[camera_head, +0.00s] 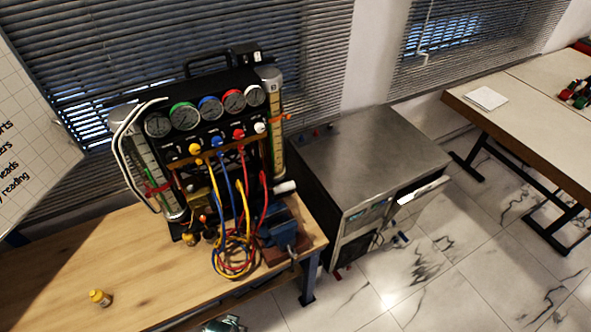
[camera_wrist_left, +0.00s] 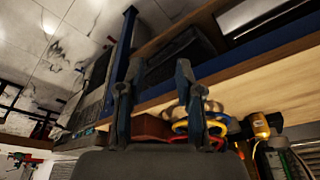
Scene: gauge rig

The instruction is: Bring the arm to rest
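My left gripper (camera_wrist_left: 157,90) shows in the left wrist view with its two dark fingers spread apart and nothing between them. Behind the fingers are the wooden table's edge (camera_wrist_left: 225,82) and the coloured hoses (camera_wrist_left: 182,126), partly hidden. In the head view the gauge rig (camera_head: 203,108) stands upright on the wooden table (camera_head: 125,262), with several round gauges and yellow, blue and red hoses (camera_head: 236,258) hanging in front. A small dark piece (camera_head: 222,324) shows at the bottom edge; I cannot tell whether it is my gripper. My right gripper is not in view.
A blue vise (camera_head: 284,232) sits at the table's right corner. A metal cabinet (camera_head: 365,155) stands right of the table, and another table (camera_head: 530,110) is far right. Tiled floor between them is mostly clear.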

